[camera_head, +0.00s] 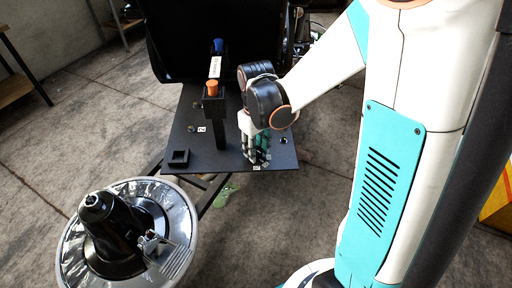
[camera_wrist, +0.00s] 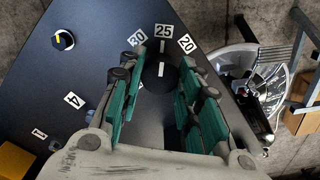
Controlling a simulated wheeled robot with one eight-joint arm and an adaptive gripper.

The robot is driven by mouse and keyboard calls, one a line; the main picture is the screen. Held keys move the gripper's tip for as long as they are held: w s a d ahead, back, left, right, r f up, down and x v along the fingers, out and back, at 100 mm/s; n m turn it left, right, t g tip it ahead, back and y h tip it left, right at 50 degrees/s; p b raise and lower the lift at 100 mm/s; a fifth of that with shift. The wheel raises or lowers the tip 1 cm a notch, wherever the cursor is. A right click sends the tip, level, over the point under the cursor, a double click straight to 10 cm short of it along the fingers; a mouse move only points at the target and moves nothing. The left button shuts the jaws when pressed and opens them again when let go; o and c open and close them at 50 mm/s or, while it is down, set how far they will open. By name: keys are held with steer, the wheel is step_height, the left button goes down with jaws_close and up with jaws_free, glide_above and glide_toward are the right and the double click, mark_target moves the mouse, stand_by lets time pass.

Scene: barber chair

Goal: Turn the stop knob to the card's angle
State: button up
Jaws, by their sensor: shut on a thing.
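The stop knob (camera_wrist: 156,82) is a dark round knob with a white pointer line, seen between my fingers in the wrist view. Its line points toward the 25 label (camera_wrist: 164,31), between the 30 label (camera_wrist: 136,39) and the 20 label (camera_wrist: 187,43). My gripper (camera_wrist: 158,95) is shut on the knob, with green pads on both sides. In the head view my gripper (camera_head: 256,154) points down at the black panel's (camera_head: 230,160) right front part and hides the knob. A white card (camera_head: 215,66) shows behind the orange-topped post; its writing is too small to read.
A black post with an orange top (camera_head: 213,87) stands left of my gripper. A blue-topped piece (camera_head: 218,45) is behind it. A black square holder (camera_head: 178,158) is at the panel's left front.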

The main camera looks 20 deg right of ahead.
stand_by(0.3)
steer(key=o, duration=1.1)
step_height(320, 180, up, 12)
steer(key=shift+s, duration=0.1)
steer(key=s+a+r+m+t, duration=0.1)
steer(key=s+t, duration=0.1)
steer(key=s, duration=0.2)
steer(key=s+r+m+t, duration=0.1)
steer(key=s+t, duration=0.1)
steer(key=s, duration=0.2)
steer(key=s+a+r+m+t, duration=0.1)
steer(key=s+r+t, duration=0.1)
steer(key=s+t, duration=0.1)
steer(key=shift+s+a, duration=0.35)
steer(key=shift+s, duration=0.25)
